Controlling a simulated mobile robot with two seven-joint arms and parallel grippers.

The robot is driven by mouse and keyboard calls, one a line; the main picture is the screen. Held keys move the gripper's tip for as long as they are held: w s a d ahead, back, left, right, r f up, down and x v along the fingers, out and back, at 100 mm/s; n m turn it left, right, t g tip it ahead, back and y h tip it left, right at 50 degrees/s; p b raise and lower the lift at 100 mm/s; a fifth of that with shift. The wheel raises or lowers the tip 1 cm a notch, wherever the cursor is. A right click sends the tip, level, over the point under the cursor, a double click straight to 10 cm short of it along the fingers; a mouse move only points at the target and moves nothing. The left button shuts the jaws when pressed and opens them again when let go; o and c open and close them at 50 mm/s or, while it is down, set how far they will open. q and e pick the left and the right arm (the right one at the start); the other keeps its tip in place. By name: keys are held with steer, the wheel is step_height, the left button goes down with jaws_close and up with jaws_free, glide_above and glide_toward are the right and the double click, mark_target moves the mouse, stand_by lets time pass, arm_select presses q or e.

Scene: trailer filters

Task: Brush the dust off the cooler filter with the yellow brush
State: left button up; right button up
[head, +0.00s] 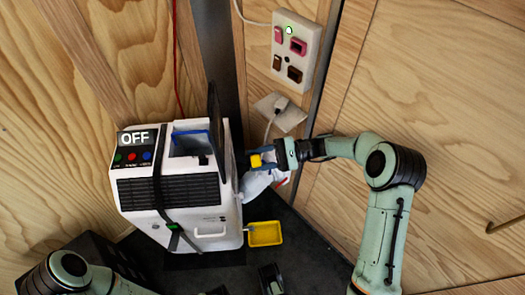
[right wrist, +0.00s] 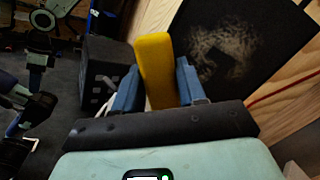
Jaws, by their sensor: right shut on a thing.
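The white cooler (head: 210,225) stands in the corner with a black front grille and a panel reading OFF. The filter (head: 215,115), a thin black panel, stands upright at its back, nearly edge-on. In the right wrist view the filter (right wrist: 268,50) shows a pale dusty patch on its face. My right gripper (head: 262,158) is just right of the cooler, shut on the yellow brush (right wrist: 156,68). The brush (head: 255,160) appears apart from the filter. Its bristles cannot be made out. My left arm shows at the lower left; its fingertips are unclear.
A yellow tray (head: 265,234) lies on the dark floor right of the cooler. A white socket box (head: 296,48) with switches hangs on the wooden wall, above a plugged-in cord (head: 270,128). A strap (head: 163,195) crosses the cooler's front. A pale crumpled thing (head: 256,185) is below my right gripper.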

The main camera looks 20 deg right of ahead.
mark_target(221, 157)
steer(key=shift+m+t, duration=0.5)
steer(key=shift+t, duration=0.3)
steer(key=shift+w+a+r, duration=0.1)
steer(key=shift+w+a, duration=0.35)
steer(key=shift+a, duration=0.3)
steer(key=shift+w+a+r, duration=0.15)
steer(key=shift+w+a, duration=0.35)
steer(key=shift+a, duration=0.2)
steer(key=shift+w+a+r, duration=0.1)
steer(key=shift+w+a, duration=0.35)
steer(key=shift+a, duration=0.3)
steer(key=shift+w+a+y, duration=0.25)
steer(key=shift+a+y, duration=0.05)
steer(key=shift+a, duration=0.6)
